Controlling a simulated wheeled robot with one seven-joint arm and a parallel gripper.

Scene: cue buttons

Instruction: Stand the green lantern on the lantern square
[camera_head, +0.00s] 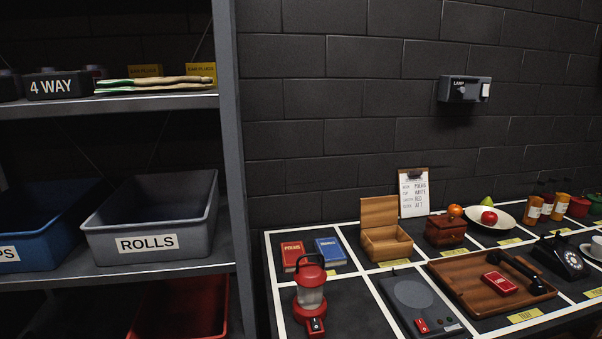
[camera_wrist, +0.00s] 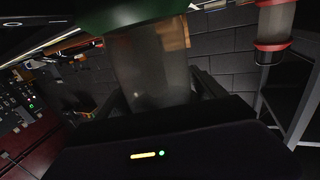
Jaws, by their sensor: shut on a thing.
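In the wrist view my gripper (camera_wrist: 157,88) is shut on the green lantern (camera_wrist: 150,70), around its clear glass. The lantern's green part (camera_wrist: 130,16) is at the top of that picture; its far ends are cut off. Neither my gripper nor the green lantern shows in the head view. A red lantern (camera_head: 310,292) stands upright in the front left square of the white-lined table (camera_head: 350,312); it also shows in the wrist view (camera_wrist: 273,32). I cannot read a label on that square, so I cannot tell which square is the lantern square.
Behind the red lantern lie a red book (camera_head: 293,255) and a blue book (camera_head: 330,250). To its right are a hot plate (camera_head: 398,290) and a wooden tray (camera_head: 455,280) with a handset. A shelf unit (camera_head: 228,130) with bins stands left of the table.

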